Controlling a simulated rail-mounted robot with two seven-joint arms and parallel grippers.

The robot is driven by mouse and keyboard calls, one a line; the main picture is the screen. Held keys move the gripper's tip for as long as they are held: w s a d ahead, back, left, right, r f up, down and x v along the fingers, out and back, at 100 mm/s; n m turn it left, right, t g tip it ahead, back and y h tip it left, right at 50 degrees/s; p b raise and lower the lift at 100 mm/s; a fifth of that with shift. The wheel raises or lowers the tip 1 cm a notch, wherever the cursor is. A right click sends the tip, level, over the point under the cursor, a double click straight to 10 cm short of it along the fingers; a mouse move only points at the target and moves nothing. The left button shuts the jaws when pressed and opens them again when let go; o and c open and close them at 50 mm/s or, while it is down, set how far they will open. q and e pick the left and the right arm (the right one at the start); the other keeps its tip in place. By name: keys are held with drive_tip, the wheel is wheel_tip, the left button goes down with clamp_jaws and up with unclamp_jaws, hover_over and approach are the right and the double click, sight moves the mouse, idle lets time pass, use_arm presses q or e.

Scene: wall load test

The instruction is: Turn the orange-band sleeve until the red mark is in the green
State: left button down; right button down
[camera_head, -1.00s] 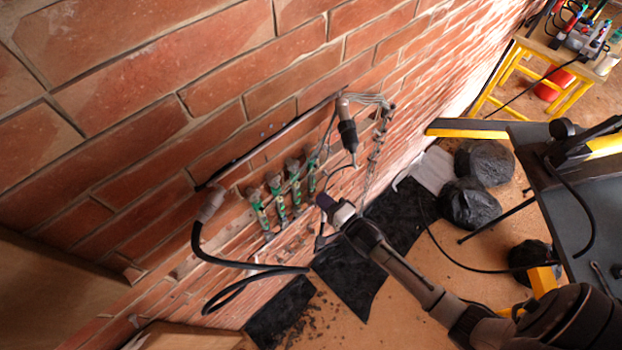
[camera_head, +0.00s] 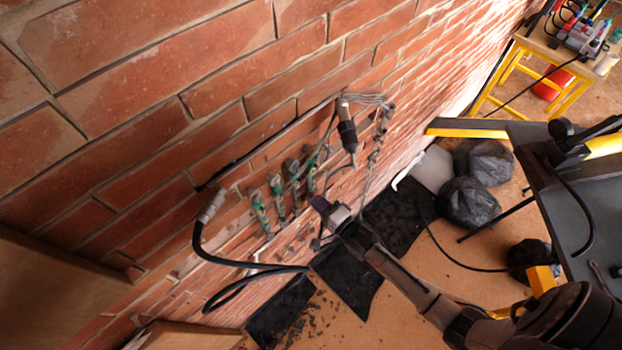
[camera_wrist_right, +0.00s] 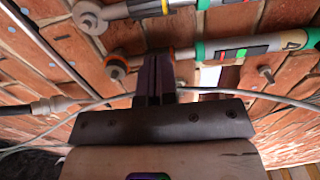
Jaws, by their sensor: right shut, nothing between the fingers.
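Several green-and-grey sleeve devices (camera_head: 277,195) are mounted in a row on the brick wall in the head view. In the right wrist view, one sleeve (camera_wrist_right: 225,50) runs across behind my fingers, with an orange band (camera_wrist_right: 185,54) close beside them, then a green ring. My left gripper is not in view.
Another sleeve (camera_wrist_right: 150,8) lies above in the wrist view. Thin cables cross behind my fingers. A black hose (camera_head: 245,264) loops left of my gripper, and a dark cylindrical tool (camera_head: 347,132) hangs above. Black bags (camera_head: 468,203) lie on the floor.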

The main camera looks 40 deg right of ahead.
drive_tip(key=shift+w, duration=0.25)
drive_tip(key=shift+w, duration=0.15)
idle(0.4)
drive_tip(key=shift+w+d, duration=0.1)
drive_tip(key=shift+d, duration=0.65)
idle(0.4)
drive_tip(key=shift+s, duration=0.2)
drive_tip(key=shift+s+p, duration=0.3)
drive_tip(key=shift+p, duration=0.15)
idle(0.3)
drive_tip(key=shift+a, duration=0.15)
